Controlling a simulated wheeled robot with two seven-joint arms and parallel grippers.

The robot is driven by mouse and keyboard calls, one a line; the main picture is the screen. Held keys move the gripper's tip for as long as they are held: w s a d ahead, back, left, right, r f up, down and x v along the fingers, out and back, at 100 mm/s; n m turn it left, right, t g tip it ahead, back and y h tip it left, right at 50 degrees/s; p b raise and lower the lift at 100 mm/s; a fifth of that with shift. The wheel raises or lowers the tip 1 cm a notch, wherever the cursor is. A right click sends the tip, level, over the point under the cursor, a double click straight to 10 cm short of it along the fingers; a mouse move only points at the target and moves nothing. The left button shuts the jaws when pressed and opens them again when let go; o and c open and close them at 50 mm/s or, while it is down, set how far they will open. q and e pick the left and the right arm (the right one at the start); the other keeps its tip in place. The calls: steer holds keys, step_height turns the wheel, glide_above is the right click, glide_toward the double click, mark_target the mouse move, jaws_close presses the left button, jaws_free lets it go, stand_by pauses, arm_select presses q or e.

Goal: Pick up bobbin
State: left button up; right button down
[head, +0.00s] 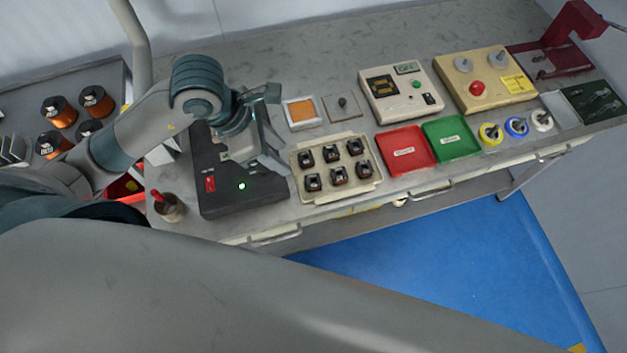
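Several small dark bobbins (334,151) stand in rows in a beige tray (293,165) at the middle of the workbench. My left arm comes in from the left. My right gripper is not in view.
Red (405,149) and green (451,137) trays lie right of the bobbins, with instrument boxes (400,93) behind. Several copper wire spools (97,101) stand at the far left. A cup with a red-handled tool (170,207) stands near the front edge.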

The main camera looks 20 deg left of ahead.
arm_select(q)
steer(key=b, duration=0.6)
glide_toward(314, 182)
steer(key=shift+s+d+f+p, duration=0.15)
steer(key=shift+d+f+p, duration=0.15)
steer(key=shift+f+p, duration=0.35)
steer(key=shift+d+f, duration=0.15)
steer(key=shift+f, duration=0.3)
steer(key=shift+w+d+f+p, duration=0.15)
steer(key=shift+w+f+p, duration=0.15)
steer(key=shift+p, duration=0.2)
steer(key=p+x, duration=0.1)
steer(key=x, duration=0.2)
steer(key=shift+w+d+f+p, duration=0.1)
steer(key=shift+w+f+p, duration=0.05)
steer(key=shift+f+p, duration=0.25)
steer(key=shift+d+f, duration=0.1)
steer(key=shift+f, duration=0.2)
steer(key=shift+c, duration=0.6)
